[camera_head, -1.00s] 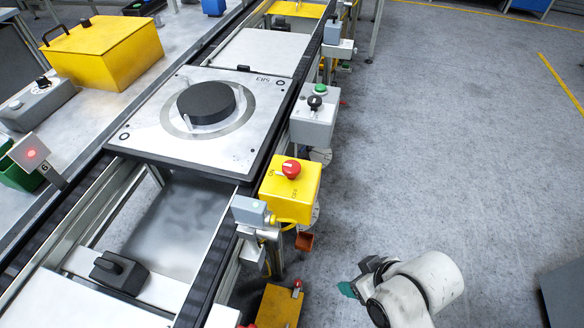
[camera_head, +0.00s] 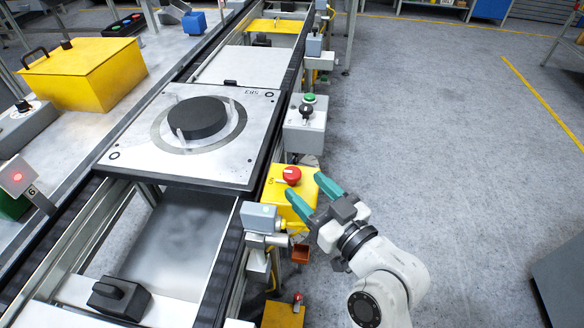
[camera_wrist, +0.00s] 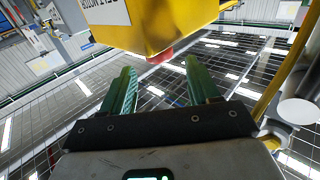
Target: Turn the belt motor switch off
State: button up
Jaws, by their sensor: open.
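A yellow switch box (camera_head: 276,183) with a red knob (camera_head: 292,175) on top is mounted at the belt's right side. The knob has a pale mark, pointing left; the ON and OFF lettering is hard to read now. My gripper (camera_head: 306,187) is open and empty, with its green fingers at the box's right side, just right of and below the knob in the head view. In the wrist view, the yellow box (camera_wrist: 170,22) and part of the red knob (camera_wrist: 160,56) lie beyond my open fingers (camera_wrist: 160,85). I cannot tell whether a finger touches the box.
A grey box (camera_head: 305,130) with a green button and black knob is farther along the rail. A grey sensor block (camera_head: 259,216) stands close below the yellow box. A pallet (camera_head: 190,135) with a black disc sits on the belt.

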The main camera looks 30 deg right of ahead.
aim_at(297, 179)
jog(key=w, duration=0.2)
jog(key=w+p, duration=0.1)
jog(key=w, duration=0.1)
jog(key=w+a, duration=0.1)
jog(key=w, duration=0.1)
jog(key=c, duration=0.9)
